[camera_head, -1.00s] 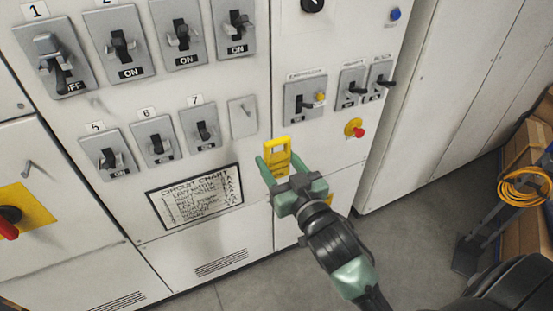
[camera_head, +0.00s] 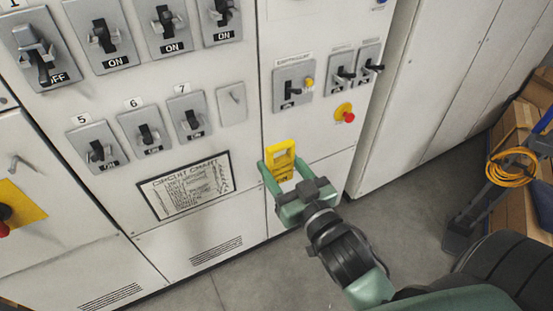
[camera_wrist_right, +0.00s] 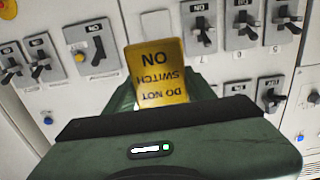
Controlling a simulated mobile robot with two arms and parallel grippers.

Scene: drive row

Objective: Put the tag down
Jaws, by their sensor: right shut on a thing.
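The yellow tag (camera_head: 281,158) is held upright in my right gripper (camera_head: 283,176), in front of the white cabinet, right of the circuit chart. In the right wrist view the tag (camera_wrist_right: 158,72) shows upside down and reads "DO NOT SWITCH ON". The right gripper is shut on the tag's lower end. Whether the tag touches the cabinet face cannot be told. My left gripper is not in view.
The cabinet carries several grey switches (camera_head: 103,40), a circuit chart (camera_head: 185,187), a small plate with a peg (camera_head: 232,103) and a red stop button (camera_head: 348,117). Bare floor (camera_head: 400,215) lies below. Cardboard boxes (camera_head: 520,125) and an orange cable coil (camera_head: 512,167) stand at right.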

